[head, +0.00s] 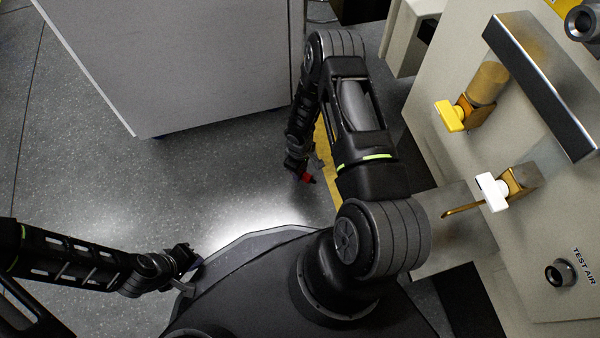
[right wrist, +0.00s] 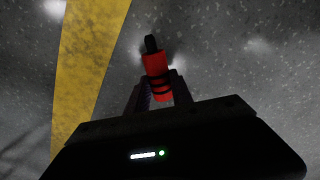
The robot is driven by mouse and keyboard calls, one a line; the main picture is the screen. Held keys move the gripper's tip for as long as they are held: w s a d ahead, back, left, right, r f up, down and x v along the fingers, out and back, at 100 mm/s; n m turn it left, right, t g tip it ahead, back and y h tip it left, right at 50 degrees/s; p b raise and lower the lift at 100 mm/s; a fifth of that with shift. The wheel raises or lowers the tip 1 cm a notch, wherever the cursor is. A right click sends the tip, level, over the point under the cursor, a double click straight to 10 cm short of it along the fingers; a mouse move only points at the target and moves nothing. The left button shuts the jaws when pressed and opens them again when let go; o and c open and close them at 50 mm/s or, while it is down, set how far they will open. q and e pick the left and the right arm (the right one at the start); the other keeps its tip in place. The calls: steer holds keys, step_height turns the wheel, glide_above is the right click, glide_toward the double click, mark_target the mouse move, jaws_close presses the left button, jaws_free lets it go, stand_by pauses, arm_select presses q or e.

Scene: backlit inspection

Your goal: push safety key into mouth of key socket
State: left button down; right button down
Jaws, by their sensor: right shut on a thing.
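The safety key, a red cylinder with black bands and a black tip (right wrist: 156,73), is between the two fingers of my right gripper (right wrist: 160,92) in the right wrist view. Its black tip points away from the gripper. I cannot make out for sure which fitting is the key socket.
A beige panel (head: 465,75) at the right carries a yellow-handled valve (head: 450,116), a white-handled valve (head: 492,191), a dark-faced bar (head: 540,85) and a round port beside "TEST AIR" (head: 560,272). Another round fitting (head: 584,22) is at the top right. A grey cabinet (head: 170,60) stands at upper left.

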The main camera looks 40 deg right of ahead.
step_height(320, 180, up, 6)
steer(key=shift+r+p, duration=0.2)
steer(key=shift+p, duration=0.9)
steer(key=c, duration=1.6)
jaws_free()
steer(key=shift+c, duration=0.2)
jaws_close()
